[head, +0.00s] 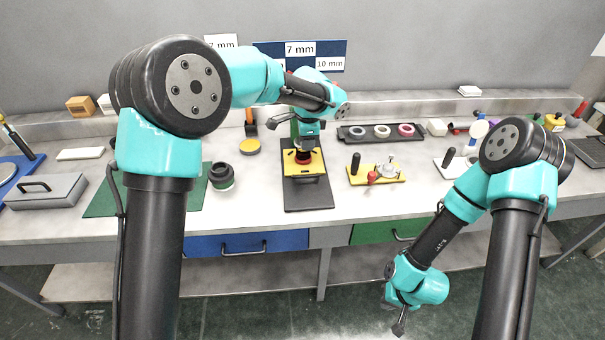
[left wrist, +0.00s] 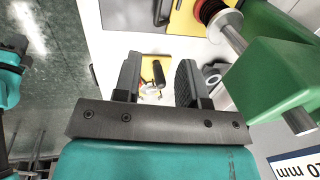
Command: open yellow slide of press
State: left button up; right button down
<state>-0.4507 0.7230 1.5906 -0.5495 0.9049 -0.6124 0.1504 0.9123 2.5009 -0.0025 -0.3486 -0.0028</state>
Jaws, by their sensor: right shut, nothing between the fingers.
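The press stands on a black base plate (head: 308,196) on the bench, with a green body (left wrist: 275,65) and a steel rod. Its yellow slide (head: 316,163) is low at the front, with a red and black round part above it. The slide also shows at the top of the left wrist view (left wrist: 187,20). I cannot tell how far out it is. My left gripper (left wrist: 160,63) is open and empty, close to the press; in the head view its fingers are not clear. My right gripper (head: 400,325) is shut and empty, hanging low before the bench.
Right of the press lies a yellow fixture (head: 392,178) with a black handle and red knob. Left are a dark green cup (head: 222,178) and a green mat (head: 105,201). A tray of rings (head: 353,133) is behind. Bench front is mostly clear.

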aim_at(305, 177)
pick_arm(q)
jog(key=w+f, duration=0.1)
jog(key=f, duration=0.4)
jog(key=w+f, duration=0.1)
jog(key=f, duration=0.5)
jog(key=w+f, duration=0.1)
jog(key=f, duration=0.5)
jog(key=shift+a+f, duration=0.1)
jog(key=shift+a, duration=0.2)
jog(key=shift+w, duration=0.1)
grip_shut()
